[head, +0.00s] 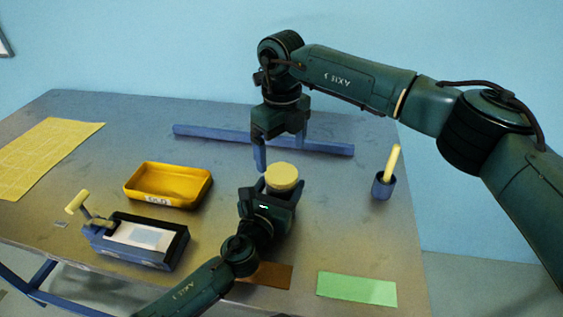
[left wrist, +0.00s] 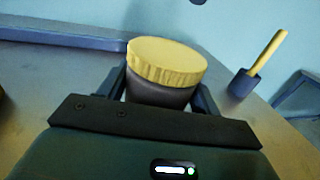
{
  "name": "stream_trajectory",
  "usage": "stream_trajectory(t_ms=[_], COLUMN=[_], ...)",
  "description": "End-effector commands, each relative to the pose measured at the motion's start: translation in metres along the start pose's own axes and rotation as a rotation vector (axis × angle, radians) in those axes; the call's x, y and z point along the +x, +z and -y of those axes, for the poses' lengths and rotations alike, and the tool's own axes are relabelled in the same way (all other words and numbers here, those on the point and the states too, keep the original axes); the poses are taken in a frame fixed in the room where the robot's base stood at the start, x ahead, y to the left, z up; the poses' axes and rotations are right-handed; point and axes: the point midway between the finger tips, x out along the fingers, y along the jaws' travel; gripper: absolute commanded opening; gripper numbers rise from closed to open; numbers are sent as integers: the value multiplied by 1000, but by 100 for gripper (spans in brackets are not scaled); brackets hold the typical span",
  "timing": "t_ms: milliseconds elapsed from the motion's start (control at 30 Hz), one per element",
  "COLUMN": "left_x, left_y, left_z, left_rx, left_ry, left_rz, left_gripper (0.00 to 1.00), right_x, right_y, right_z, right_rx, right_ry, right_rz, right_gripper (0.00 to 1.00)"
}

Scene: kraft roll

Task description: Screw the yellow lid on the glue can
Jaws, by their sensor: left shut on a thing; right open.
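The glue can (left wrist: 158,95) is dark grey and stands between the fingers of my left gripper (head: 268,190), which is shut on it. The can and gripper also show in the left wrist view (left wrist: 160,92). The yellow lid (head: 282,177) sits on top of the can and covers its mouth; it fills the upper middle of the left wrist view (left wrist: 166,60). I cannot tell how tightly it is seated. My right gripper (head: 280,155) is open and empty, pointing down just above and behind the lid. In the head view the can's body is mostly hidden.
A yellow tray (head: 168,201) and a blue-grey box with a yellow-handled lever (head: 140,240) stand left. A blue bar (head: 215,136) lies behind. A blue cup with a yellow stick (head: 382,187) stands right. Green (head: 357,289) and brown (head: 270,275) mats lie at the front.

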Motion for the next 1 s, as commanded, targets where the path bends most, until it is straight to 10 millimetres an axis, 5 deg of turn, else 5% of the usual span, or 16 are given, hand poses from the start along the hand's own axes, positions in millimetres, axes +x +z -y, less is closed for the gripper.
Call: stream_trajectory(t_ms=[300, 733, 767, 1000], left_x=[0, 0, 0, 0], left_y=[-1, 0, 0, 0], left_z=[-1, -1, -1, 0], left_rx=[1, 1, 1, 1], left_ry=[2, 1, 1, 1], left_rz=[-1, -1, -1, -1], left_gripper=[0, 0, 65, 85], right_x=[-58, -68, -68, -68], right_y=[0, 0, 0, 0], right_z=[0, 0, 0, 0], right_rx=[1, 0, 0, 0], right_ry=[-1, 1, 1, 1], right_rz=[1, -1, -1, -1], right_gripper=[89, 89, 89, 89])
